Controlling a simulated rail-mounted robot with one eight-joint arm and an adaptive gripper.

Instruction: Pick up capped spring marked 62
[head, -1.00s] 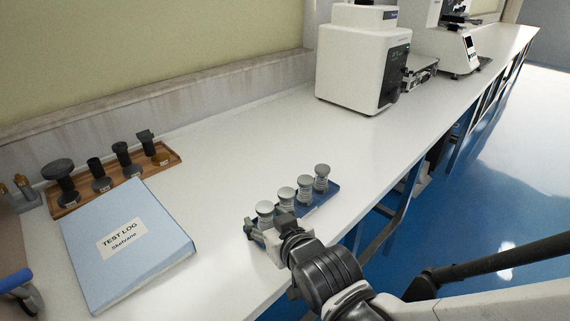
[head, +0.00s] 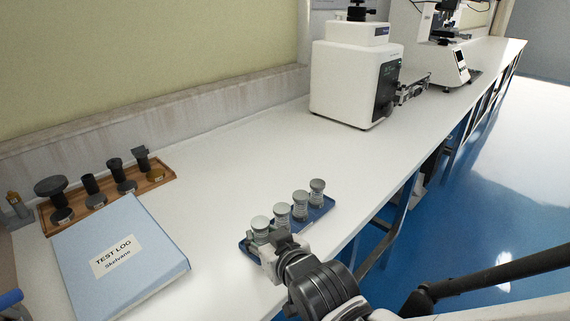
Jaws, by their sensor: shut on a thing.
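Several capped springs with grey round caps and pale labels stand upright in a row on a blue tray (head: 328,203). The nearest capped spring (head: 260,225) is at the left end, followed by a second spring (head: 281,214), a third spring (head: 300,204) and a far one (head: 317,191). The markings are too small to read, so I cannot tell which is 62. My gripper (head: 266,240) is low at the near end of the tray, shut on what appears to be the nearest capped spring. Its body hides the fingertips and the spring's lower part.
A blue test log binder (head: 120,255) lies to the left. Behind it, a wooden tray (head: 155,181) holds several dark parts. A white tester (head: 350,80) stands farther back. The bench top (head: 220,165) between them is clear; its front edge is close to my arm.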

